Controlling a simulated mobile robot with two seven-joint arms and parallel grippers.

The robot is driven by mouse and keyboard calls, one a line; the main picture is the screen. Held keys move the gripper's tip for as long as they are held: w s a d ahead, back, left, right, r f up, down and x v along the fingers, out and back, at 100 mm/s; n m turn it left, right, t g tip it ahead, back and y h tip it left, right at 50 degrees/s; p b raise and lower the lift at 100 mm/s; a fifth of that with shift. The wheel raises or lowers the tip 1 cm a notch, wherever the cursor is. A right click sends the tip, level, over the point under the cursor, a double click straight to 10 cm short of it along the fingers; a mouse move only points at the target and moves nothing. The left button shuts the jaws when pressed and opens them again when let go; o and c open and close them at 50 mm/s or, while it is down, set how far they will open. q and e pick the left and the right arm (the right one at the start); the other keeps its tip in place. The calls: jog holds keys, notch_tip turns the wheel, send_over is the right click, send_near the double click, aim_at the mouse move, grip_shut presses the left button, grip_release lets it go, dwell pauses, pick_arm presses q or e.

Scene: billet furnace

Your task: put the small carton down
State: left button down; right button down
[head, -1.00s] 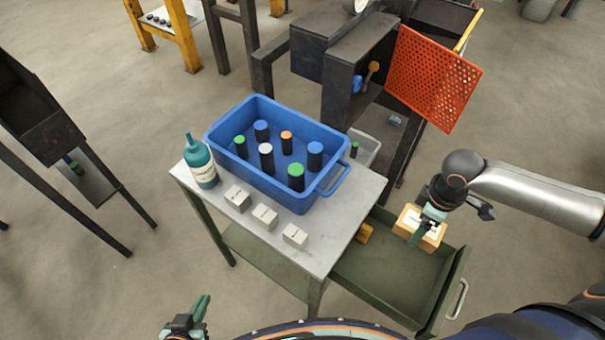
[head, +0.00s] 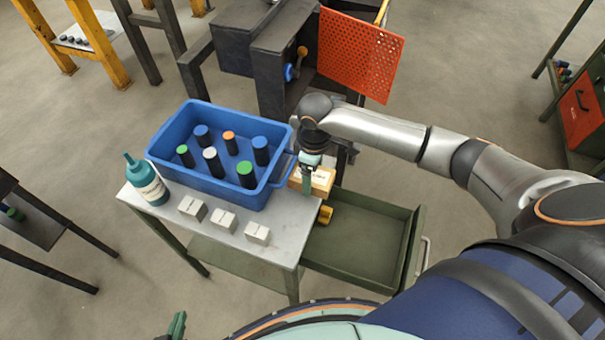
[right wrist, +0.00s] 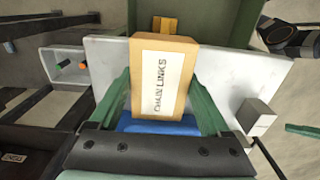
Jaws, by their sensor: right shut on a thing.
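The small carton (head: 321,179) is tan with a white label; in the right wrist view (right wrist: 160,80) the label reads "CHAIN LINKS". My right gripper (head: 308,180) is shut on it, one green finger on each side in the right wrist view. The carton is held above the right end of the grey table (head: 270,262), beside the blue tub; its exact height is unclear. My left gripper (head: 177,326) shows only partly at the bottom edge, away from the table, and its opening cannot be made out.
The blue tub (head: 160,160) holds several capped cylinders. A teal bottle (head: 147,182) and three small white boxes (head: 224,221) stand on the table. The open green drawer (head: 365,248) has a yellow object (head: 325,215) inside and much bare floor. An orange perforated panel (head: 360,55) stands behind.

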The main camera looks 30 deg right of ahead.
jog(key=shift+w+a, duration=1)
jog(key=shift+w, duration=0.1)
jog(key=shift+s+f, duration=0.1)
jog(key=shift+f, duration=0.5)
jog(key=shift+d+f, duration=0.1)
jog(key=shift+d, duration=0.05)
jog(key=shift+f, duration=0.2)
grip_release()
notch_tip(320, 180, up, 12)
jog(key=shift+r+p, duration=0.2)
jog(key=shift+p, duration=0.25)
